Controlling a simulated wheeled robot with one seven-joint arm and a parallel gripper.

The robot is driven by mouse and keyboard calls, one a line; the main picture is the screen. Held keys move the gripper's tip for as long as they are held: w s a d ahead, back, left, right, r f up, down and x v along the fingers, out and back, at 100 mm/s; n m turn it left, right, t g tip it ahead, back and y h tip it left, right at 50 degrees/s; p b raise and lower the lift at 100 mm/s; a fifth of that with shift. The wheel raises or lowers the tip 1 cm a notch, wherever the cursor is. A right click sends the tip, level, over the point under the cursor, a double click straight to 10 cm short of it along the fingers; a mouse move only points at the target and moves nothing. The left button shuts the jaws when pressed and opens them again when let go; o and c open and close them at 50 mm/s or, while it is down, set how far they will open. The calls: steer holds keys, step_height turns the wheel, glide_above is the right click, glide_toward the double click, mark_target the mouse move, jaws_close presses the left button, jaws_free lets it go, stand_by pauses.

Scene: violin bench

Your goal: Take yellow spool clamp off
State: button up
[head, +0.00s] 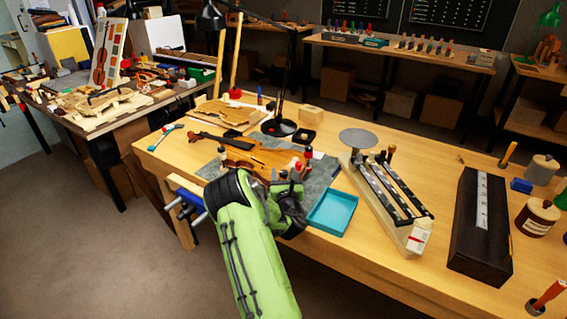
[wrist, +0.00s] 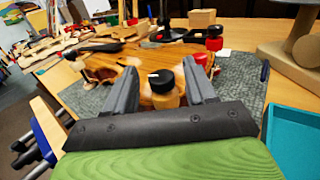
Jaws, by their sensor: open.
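In the wrist view a spool clamp with a black knob and a yellow body (wrist: 164,97) stands upright at the near edge of the violin body (wrist: 145,66). My gripper (wrist: 162,72) is open, one finger on each side of this clamp; I cannot tell whether either finger touches it. In the head view my gripper (head: 287,190) is over the near side of the violin (head: 250,154), and my arm hides most of the yellow clamp.
The violin lies on a grey mat (wrist: 238,74). A teal tray (head: 332,212) sits right of my gripper, empty. A black lamp base (head: 278,127) stands behind the violin. A rack with dark bars (head: 385,190) is farther right.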

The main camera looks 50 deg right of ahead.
steer(key=shift+x, duration=0.85)
steer(key=shift+f, duration=0.1)
steer(key=c, duration=1)
steer(key=shift+o, duration=0.2)
